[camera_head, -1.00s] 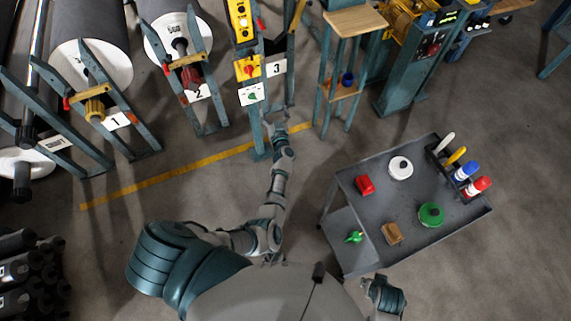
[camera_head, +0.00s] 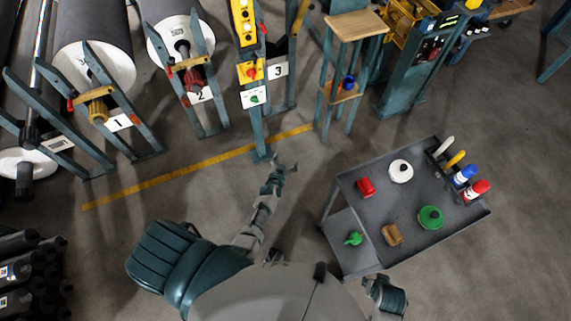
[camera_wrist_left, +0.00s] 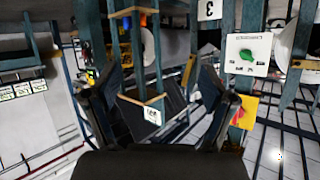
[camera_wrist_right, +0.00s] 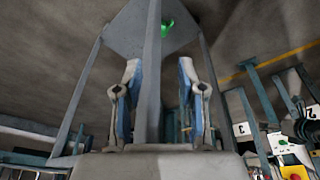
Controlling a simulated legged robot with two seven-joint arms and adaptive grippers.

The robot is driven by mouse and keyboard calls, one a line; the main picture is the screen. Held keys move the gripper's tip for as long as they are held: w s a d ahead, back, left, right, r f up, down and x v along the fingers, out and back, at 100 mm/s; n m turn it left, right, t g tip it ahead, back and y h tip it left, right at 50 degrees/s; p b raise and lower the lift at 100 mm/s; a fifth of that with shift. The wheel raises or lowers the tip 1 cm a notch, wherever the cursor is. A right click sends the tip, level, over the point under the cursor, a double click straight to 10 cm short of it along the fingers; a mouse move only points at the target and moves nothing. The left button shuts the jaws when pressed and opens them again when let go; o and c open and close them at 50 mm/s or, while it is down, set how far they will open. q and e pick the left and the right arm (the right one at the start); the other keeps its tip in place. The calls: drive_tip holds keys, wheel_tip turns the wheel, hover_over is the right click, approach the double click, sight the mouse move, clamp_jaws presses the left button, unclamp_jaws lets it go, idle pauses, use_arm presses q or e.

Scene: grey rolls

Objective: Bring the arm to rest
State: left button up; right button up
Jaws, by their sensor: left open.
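My left arm reaches up the middle of the head view, and its gripper (camera_head: 282,168) hangs over bare floor near the yellow line. In the left wrist view the two dark fingers (camera_wrist_left: 160,100) stand apart with nothing between them. My right gripper (camera_wrist_right: 159,65) shows in the right wrist view with its fingers apart and empty. The cart's grey leg (camera_wrist_right: 152,75) shows behind the gap between them. In the head view only part of my right arm (camera_head: 385,297) shows at the bottom, and its gripper is hidden.
A grey cart (camera_head: 365,215) with several small items stands to the right. A control post with a green knob (camera_head: 254,99) stands beyond my left gripper. Large grey rolls (camera_head: 92,40) in stands are at the upper left. Floor between left arm and cart is clear.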

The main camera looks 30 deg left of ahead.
use_arm(q)
drive_tip(key=shift+s+d+f, duration=0.25)
drive_tip(key=shift+s+f, duration=0.35)
drive_tip(key=shift+f, duration=0.05)
drive_tip(key=s+d+f+m+g, duration=0.1)
drive_tip(key=s+f+g, duration=0.3)
drive_tip(key=s, duration=0.8)
drive_tip(key=s+d+f+m+g+h, duration=0.1)
drive_tip(key=s+f, duration=0.4)
drive_tip(key=s, duration=0.7)
drive_tip(key=s+d+f+g+h, duration=0.1)
drive_tip(key=s+d+f+g, duration=0.2)
drive_tip(key=s, duration=0.9)
wheel_tip(320, 180, down, 2)
drive_tip(key=g, duration=0.3)
drive_tip(key=shift+m+g, duration=0.3)
drive_tip(key=shift+m, duration=0.1)
use_arm(e)
drive_tip(key=s+f, duration=0.2)
drive_tip(key=f, duration=0.9)
drive_tip(key=s+f+g, duration=0.1)
drive_tip(key=s+f, duration=0.2)
drive_tip(key=f, duration=0.9)
drive_tip(key=shift+s+d+f, duration=0.15)
drive_tip(key=shift+s, duration=0.1)
use_arm(q)
drive_tip(key=shift+f, duration=0.1)
drive_tip(key=shift+s+a, duration=0.1)
